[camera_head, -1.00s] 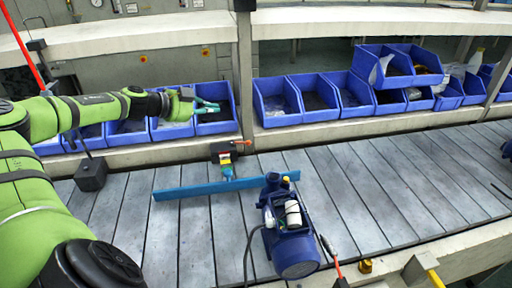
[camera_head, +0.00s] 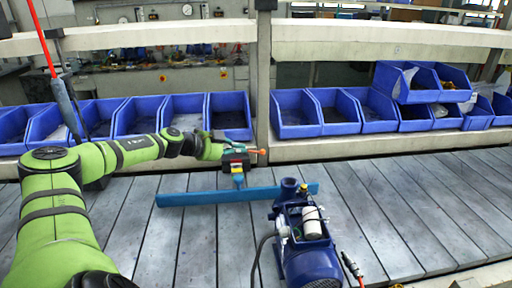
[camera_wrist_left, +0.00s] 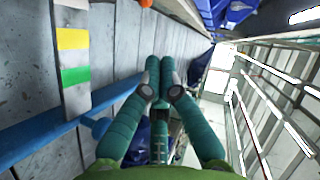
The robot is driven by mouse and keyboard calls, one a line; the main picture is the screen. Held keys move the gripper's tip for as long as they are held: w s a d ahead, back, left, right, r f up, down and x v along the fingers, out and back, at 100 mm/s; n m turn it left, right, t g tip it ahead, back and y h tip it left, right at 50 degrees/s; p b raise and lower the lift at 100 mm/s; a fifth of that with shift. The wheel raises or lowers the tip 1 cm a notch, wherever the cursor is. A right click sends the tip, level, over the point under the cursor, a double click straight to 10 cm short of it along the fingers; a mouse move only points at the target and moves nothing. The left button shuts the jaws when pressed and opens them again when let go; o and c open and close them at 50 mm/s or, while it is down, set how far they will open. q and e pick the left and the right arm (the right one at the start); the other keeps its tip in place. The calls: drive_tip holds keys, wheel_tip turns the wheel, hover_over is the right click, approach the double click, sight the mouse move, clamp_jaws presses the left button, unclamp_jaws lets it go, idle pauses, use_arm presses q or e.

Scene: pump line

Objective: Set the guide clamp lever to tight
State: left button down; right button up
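The guide clamp (camera_head: 236,161) is a dark block with red parts above the blue guide rail (camera_head: 220,196). A small orange-tipped lever (camera_head: 260,151) sticks out at its right; I cannot tell its setting. In the left wrist view, a pale plate with yellow and green bands (camera_wrist_left: 73,58) stands left of the fingers, beside the rail (camera_wrist_left: 60,130). My right gripper is out of view.
A blue pump (camera_head: 305,245) with a cable stands on the slatted conveyor (camera_head: 400,215), right of the clamp. Blue bins (camera_head: 297,113) line the shelf behind, with a post (camera_head: 263,80) between them. A red-tipped tool (camera_head: 352,268) lies right of the pump.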

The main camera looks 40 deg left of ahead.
sight(254, 152)
use_arm(q)
drive_tip(key=a+f+x, duration=0.1)
drive_tip(key=x, duration=0.8)
drive_tip(key=shift+w+a+f+p, duration=0.2)
drive_tip(key=shift+a+p, duration=0.25)
drive_tip(key=shift+a, duration=0.25)
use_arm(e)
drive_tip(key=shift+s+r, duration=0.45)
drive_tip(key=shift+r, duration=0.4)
use_arm(q)
drive_tip(key=p, duration=0.2)
drive_tip(key=w+n+y+p, duration=0.1)
drive_tip(key=p, duration=0.1)
drive_tip(key=shift+w+a+f+n+y, duration=0.15)
drive_tip(key=shift+w+a+n+y, duration=0.1)
drive_tip(key=shift+a+n+y, duration=0.1)
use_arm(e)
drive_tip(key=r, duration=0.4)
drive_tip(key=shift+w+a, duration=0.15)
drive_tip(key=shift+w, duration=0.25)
